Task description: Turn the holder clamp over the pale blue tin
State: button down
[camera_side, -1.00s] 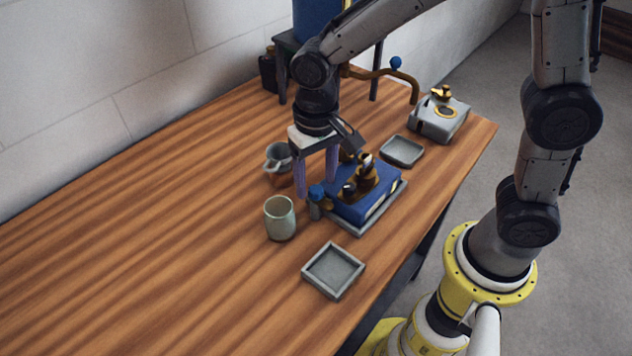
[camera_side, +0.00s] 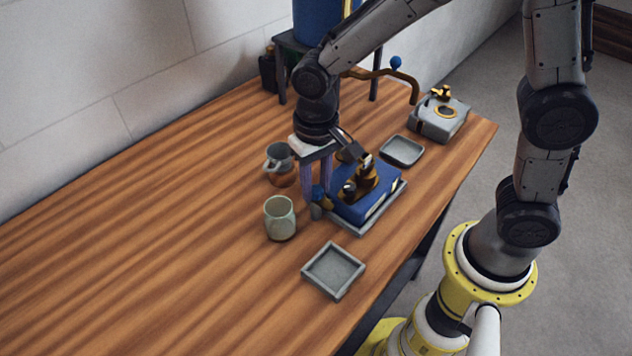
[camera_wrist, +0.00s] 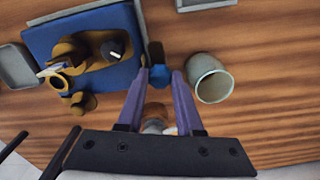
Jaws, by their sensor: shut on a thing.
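The clamp's blue knob (camera_side: 318,192) stands at the left end of a grey tray-like holder (camera_side: 352,228) that carries a blue block (camera_side: 372,208) with brass fittings. The knob also shows in the wrist view (camera_wrist: 158,76). A pale grey-green open tin (camera_side: 280,220) stands upright in front and to the left of the knob, apart from my fingers. It also shows in the wrist view (camera_wrist: 213,84), right of my fingers. The rest of the clamp is partly hidden.
Empty square grey trays lie in front (camera_side: 333,270) and at the back right (camera_side: 403,151). A grey box with brass parts (camera_side: 439,120) stands near the right edge. The table's left side is clear.

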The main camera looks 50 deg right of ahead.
jog(key=shift+n, duration=0.4)
jog(key=n, duration=0.3)
jog(key=shift+n, duration=0.4)
jog(key=n, duration=1.3)
jog(key=shift+r+n, duration=0.1)
jog(key=shift+n, duration=0.2)
jog(key=c, duration=0.6)
grip_release()
jog(key=shift+o, duration=0.2)
